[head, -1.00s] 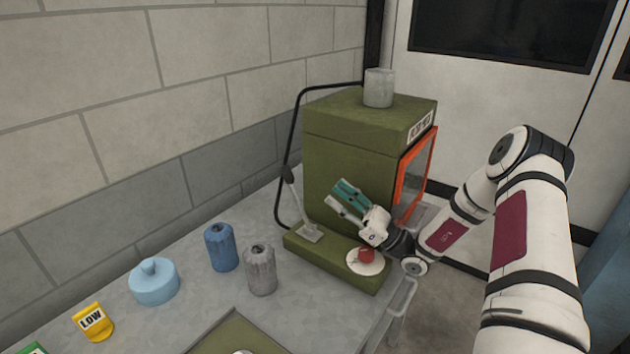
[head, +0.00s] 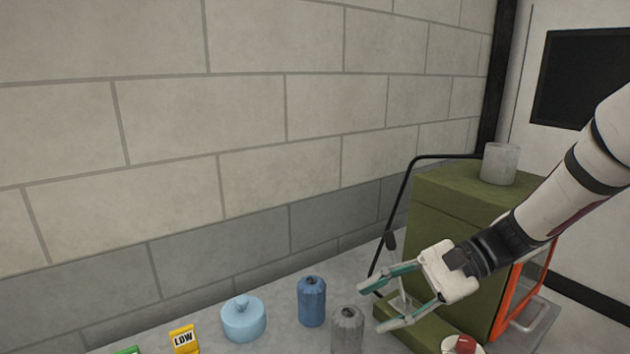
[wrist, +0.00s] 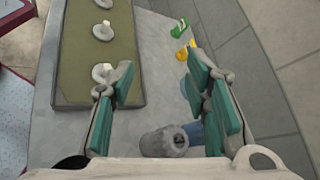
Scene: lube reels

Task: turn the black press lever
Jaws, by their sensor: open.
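The press lever has a black knob (head: 390,240) on a thin grey shaft. It rises from the green machine's base, beside the machine's left side in the head view. My gripper (head: 374,307) is open and empty, with its teal-padded fingers pointing left. In the head view it overlaps the lower part of the lever shaft, and the knob shows just above the fingers. I cannot tell whether they touch. In the wrist view my gripper (wrist: 162,85) is also open, with nothing between the fingertips but bench top. The lever does not show there.
The green machine (head: 450,215) carries a grey cup (head: 500,163) and an orange-framed door. A red knob (head: 464,344) sits on its base. A grey can (head: 348,330), blue can (head: 312,300), light blue lidded pot (head: 243,318) and yellow LOW card (head: 184,340) stand leftward.

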